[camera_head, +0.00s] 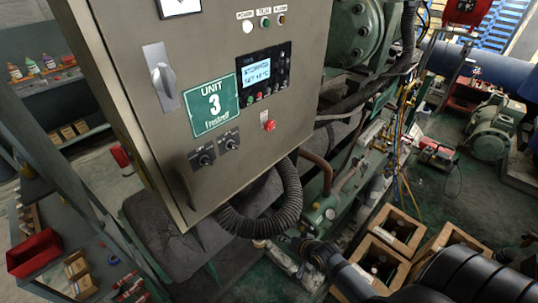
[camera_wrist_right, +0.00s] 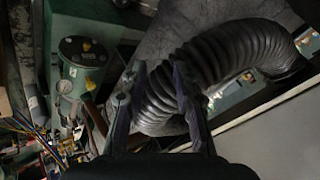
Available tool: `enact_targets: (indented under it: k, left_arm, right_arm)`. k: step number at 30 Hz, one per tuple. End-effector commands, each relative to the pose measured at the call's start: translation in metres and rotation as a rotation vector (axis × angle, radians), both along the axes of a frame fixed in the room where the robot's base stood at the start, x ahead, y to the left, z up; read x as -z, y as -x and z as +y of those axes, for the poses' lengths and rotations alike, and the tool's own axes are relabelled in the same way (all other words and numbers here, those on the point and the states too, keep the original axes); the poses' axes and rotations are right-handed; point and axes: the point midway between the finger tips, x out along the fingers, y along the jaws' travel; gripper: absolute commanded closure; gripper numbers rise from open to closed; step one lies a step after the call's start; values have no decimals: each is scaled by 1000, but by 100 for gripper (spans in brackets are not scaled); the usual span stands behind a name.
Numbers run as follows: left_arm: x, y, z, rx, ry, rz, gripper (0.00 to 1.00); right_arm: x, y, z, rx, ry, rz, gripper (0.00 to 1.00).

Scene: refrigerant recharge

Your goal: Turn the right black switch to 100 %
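The control panel (camera_head: 290,105) of the grey cabinet fills the middle of the head view. The right black switch (camera_head: 229,143) is a small round knob below the green UNIT 3 sign. The left black switch (camera_head: 203,158) is beside it. Their exact settings are too small to read. My right gripper (camera_head: 300,244) is below and to the right of the cabinet, apart from both switches. In the right wrist view its two fingers (camera_wrist_right: 158,65) stand apart with nothing held, in front of the ribbed hose. The switches are not visible in that view. My left gripper is not in view.
The thick black ribbed hose (camera_head: 262,222) curves out under the cabinet close to my right gripper and also shows in the wrist view (camera_wrist_right: 215,60). A red button (camera_head: 268,125) and a grey rotary handle (camera_head: 163,80) stick out of the panel. Wooden crates (camera_head: 385,245) stand at lower right.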

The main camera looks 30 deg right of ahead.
Motion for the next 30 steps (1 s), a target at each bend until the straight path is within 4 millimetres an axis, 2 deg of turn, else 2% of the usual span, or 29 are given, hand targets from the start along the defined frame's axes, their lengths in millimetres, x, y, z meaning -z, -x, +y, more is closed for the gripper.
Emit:
enact_targets:
  k: [1, 2, 3, 5, 6, 9, 12, 15, 17, 23, 30]
  left_arm:
    - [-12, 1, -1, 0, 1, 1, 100]
    - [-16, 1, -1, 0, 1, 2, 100]
    - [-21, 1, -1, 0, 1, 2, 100]
    - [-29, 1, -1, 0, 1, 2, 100]
    - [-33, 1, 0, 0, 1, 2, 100]
    - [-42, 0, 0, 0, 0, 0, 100]
    - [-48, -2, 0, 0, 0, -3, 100]
    - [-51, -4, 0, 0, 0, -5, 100]
    - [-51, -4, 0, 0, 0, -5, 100]
    - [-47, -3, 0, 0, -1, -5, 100]
    - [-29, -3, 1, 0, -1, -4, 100]
  right_arm:
    - [-42, -18, 2, 85, -132, -82, 71]
    - [-66, -28, 6, 137, -229, -128, 71]
    - [-99, -39, 11, 200, -363, -183, 71]
    - [-150, -52, 19, 278, -577, -252, 71]
    - [-183, -59, 25, 319, -720, -284, 71]
    - [-253, -66, 38, 390, -1051, -323, 71]
    - [-301, -67, 46, 426, -1301, -318, 71]
    - [-327, -66, 51, 443, -1446, -301, 71]
    - [-333, -65, 52, 448, -1486, -295, 71]
    - [-334, -68, 53, 451, -1502, -294, 71]
    - [-331, -89, 60, 449, -1501, -298, 71]
